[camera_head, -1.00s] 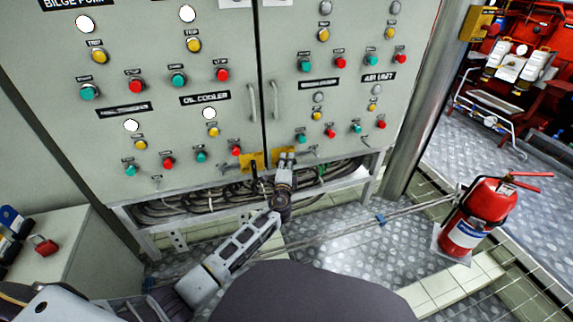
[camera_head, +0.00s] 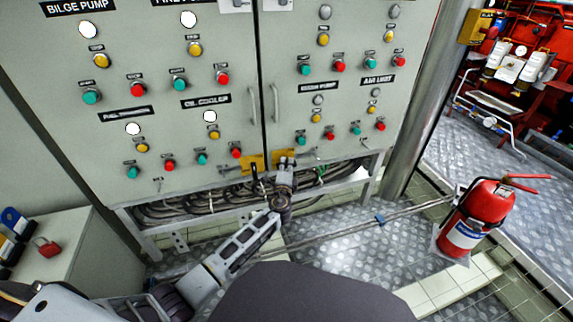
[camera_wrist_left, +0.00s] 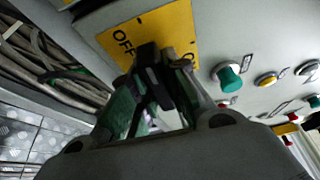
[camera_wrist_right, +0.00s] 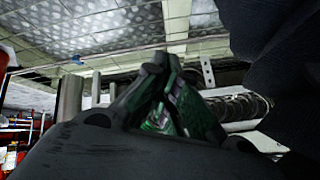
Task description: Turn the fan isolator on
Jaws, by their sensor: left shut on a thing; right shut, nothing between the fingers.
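A yellow isolator plate (camera_wrist_left: 170,32) marked OFF fills the upper middle of the left wrist view, with a black handle (camera_wrist_left: 148,62) in front of it. My left gripper (camera_wrist_left: 165,62) is shut on this handle. In the head view the left gripper (camera_head: 286,163) is at the cabinet's lower edge and partly covers its plate. A second yellow plate (camera_head: 252,160) with its own black handle (camera_head: 255,178) is just left of it. The plate's fan label is not readable. My right gripper (camera_wrist_right: 160,68) is shut and empty in the right wrist view, with floor beyond it.
The grey cabinet (camera_head: 225,125) carries several buttons and lamps above the isolators. Cables (camera_head: 185,208) run beneath it. A red fire extinguisher (camera_head: 474,218) stands at the right, with a rod across the floor. A red padlock (camera_head: 48,247) lies at the left.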

